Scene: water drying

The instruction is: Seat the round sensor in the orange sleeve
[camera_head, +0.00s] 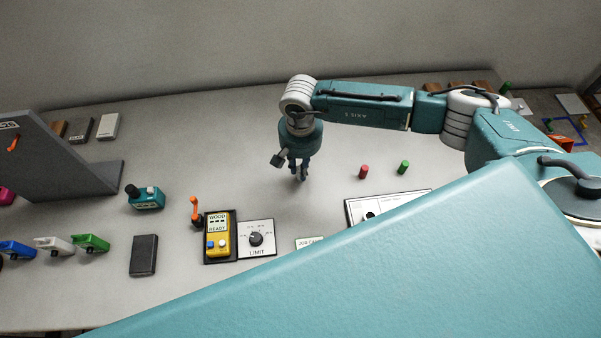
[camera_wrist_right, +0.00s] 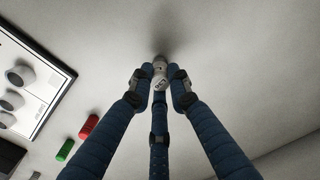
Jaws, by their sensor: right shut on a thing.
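My right gripper (camera_head: 300,174) is above the middle of the grey table. In the right wrist view its three blue fingers (camera_wrist_right: 160,78) are closed around a small whitish round piece with dark marks (camera_wrist_right: 158,84), which looks like the round sensor. The fingers hide most of it. In the head view the piece is too small to make out. An orange upright piece with a round top (camera_head: 196,206), which may be the orange sleeve, stands to the left of the gripper, beside the yellow meter. The gripper is well apart from it. My left gripper is not in view.
A yellow meter (camera_head: 218,244) sits in a black tray next to a LIMIT dial plate (camera_head: 257,239). A teal device (camera_head: 149,198) and a grey angled panel (camera_head: 62,155) are left. The table's back middle is clear.

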